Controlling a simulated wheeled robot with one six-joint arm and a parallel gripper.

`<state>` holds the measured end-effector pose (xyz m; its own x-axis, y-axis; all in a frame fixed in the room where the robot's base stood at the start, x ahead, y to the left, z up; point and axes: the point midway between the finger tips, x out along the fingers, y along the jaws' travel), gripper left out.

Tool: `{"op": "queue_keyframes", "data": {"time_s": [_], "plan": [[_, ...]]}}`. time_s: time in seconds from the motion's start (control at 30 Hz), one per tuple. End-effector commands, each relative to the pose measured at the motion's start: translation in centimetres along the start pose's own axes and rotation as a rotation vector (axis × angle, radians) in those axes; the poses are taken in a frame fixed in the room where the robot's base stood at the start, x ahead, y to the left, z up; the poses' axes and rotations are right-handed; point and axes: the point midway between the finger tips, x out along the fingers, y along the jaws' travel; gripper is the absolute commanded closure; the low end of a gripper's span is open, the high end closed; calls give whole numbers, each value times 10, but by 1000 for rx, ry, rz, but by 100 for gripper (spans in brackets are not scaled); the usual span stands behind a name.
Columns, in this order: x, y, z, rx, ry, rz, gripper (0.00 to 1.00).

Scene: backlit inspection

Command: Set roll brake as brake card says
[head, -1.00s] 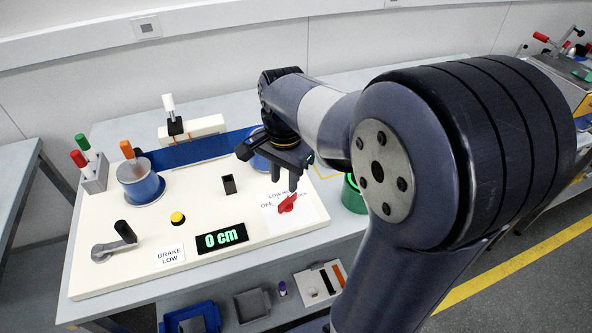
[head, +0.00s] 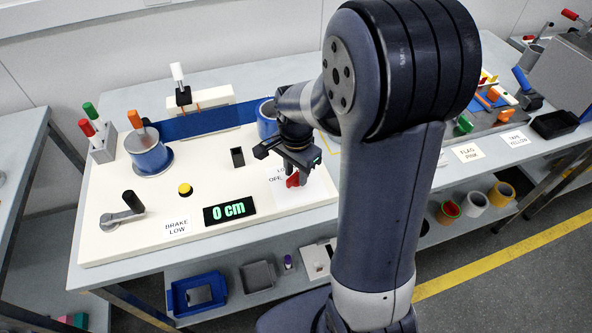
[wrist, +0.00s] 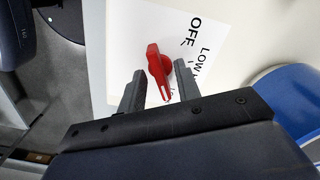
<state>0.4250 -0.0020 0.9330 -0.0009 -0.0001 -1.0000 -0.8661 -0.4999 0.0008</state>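The brake card (head: 177,227) at the panel's front reads "BRAKE LOW". The red brake knob (head: 293,181) sits at the panel's right, partly hidden by my gripper (head: 291,171); its printed label is mostly covered. In the wrist view the red knob (wrist: 159,70) lies by the words "OFF" and "LOW" on a white label (wrist: 212,30). Its white-marked end points down between my fingers, away from "OFF". My gripper (wrist: 159,85) is open, one finger on each side of the knob's end, with gaps visible.
The cream panel (head: 120,240) also carries a "0 cm" display (head: 228,210), a yellow button (head: 185,189), a grey crank (head: 122,212) and a blue roll (head: 150,158). A blue cylinder (head: 266,118) stands close behind my gripper.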

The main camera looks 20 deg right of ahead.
Motion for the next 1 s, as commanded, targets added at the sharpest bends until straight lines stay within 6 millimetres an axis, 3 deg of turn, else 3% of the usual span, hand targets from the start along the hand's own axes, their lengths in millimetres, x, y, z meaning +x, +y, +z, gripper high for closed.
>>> {"op": "queue_keyframes", "data": {"time_s": [0.27,0.63,1.0], "plan": [[1,0,0,0,0,0,70],[1,0,0,0,0,-1,100],[0,0,0,-16,0,-1,100]]}}
